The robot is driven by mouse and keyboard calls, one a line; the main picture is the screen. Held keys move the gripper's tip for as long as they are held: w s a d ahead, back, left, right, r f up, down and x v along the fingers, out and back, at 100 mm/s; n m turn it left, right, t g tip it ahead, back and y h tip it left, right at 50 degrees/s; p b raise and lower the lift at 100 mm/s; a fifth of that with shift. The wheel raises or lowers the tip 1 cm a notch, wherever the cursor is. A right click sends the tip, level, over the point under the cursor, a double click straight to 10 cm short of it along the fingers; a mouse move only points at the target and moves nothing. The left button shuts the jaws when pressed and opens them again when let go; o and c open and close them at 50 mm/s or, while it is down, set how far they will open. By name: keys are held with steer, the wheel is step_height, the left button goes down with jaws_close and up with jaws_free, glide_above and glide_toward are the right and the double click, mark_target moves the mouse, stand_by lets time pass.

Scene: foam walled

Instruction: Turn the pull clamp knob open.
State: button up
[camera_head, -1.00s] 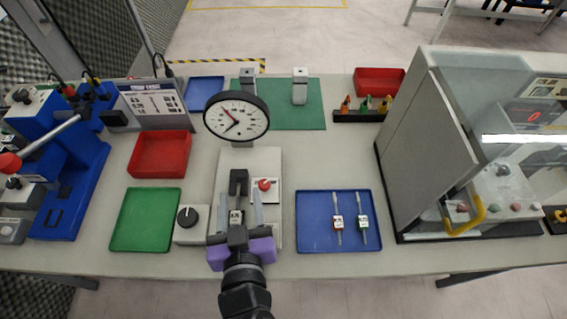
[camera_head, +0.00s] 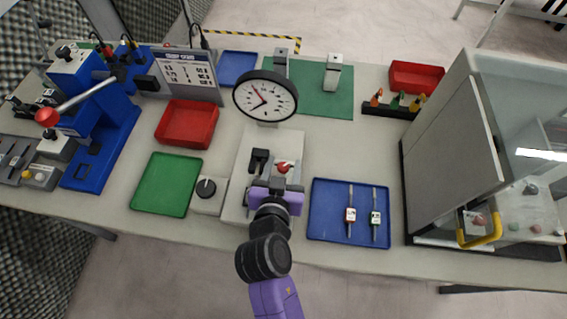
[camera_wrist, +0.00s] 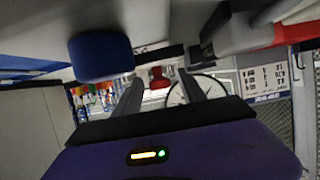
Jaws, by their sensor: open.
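The pull tester is a light grey base (camera_head: 241,180) with a round white dial gauge (camera_head: 265,96) at its back and a black clamp block (camera_head: 258,161) on its top. A red knob (camera_head: 284,167) sits to the right of the block. My gripper (camera_head: 276,184) is open at the front of the knob, its purple body low over the base. In the wrist view, the red knob (camera_wrist: 158,79) shows ahead between the two spread fingers (camera_wrist: 159,90). I cannot tell whether either finger touches it. The knob's lower part is hidden.
A white box with a black dial (camera_head: 206,188) stands left of the tester, beside a green tray (camera_head: 166,184). A blue tray (camera_head: 327,210) with two small tools lies to the right. A grey-walled cabinet (camera_head: 452,150) stands farther right.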

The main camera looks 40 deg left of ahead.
steer(key=shift+c, duration=0.5)
jaws_close()
